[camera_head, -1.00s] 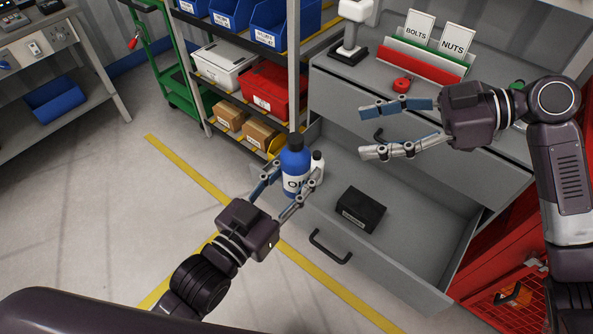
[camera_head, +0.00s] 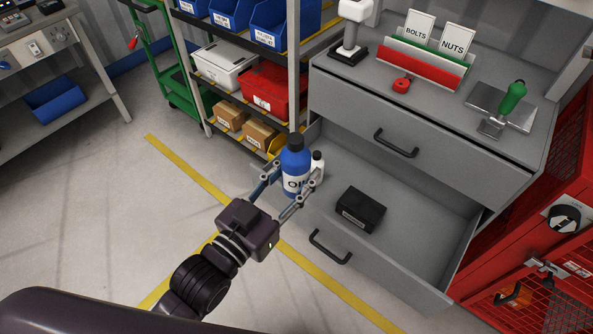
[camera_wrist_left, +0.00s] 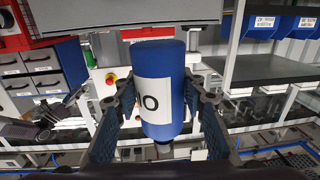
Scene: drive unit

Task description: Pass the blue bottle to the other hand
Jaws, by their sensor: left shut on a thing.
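The blue bottle (camera_head: 294,163) has a black cap and a white label, and it stands upright in the head view at the left end of the open drawer. My left gripper (camera_head: 286,182) is shut on the bottle, with one finger on each side of it. In the left wrist view the blue bottle (camera_wrist_left: 160,85) fills the space between the two fingers of the left gripper (camera_wrist_left: 163,112). My right gripper is not in the head view.
A small white bottle (camera_head: 318,166) stands right behind the blue one. The open drawer (camera_head: 419,256) also holds a black box (camera_head: 361,210). Above are a closed drawer (camera_head: 420,135) and a worktop with a red sorter (camera_head: 420,65) and a green-handled tool (camera_head: 512,97).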

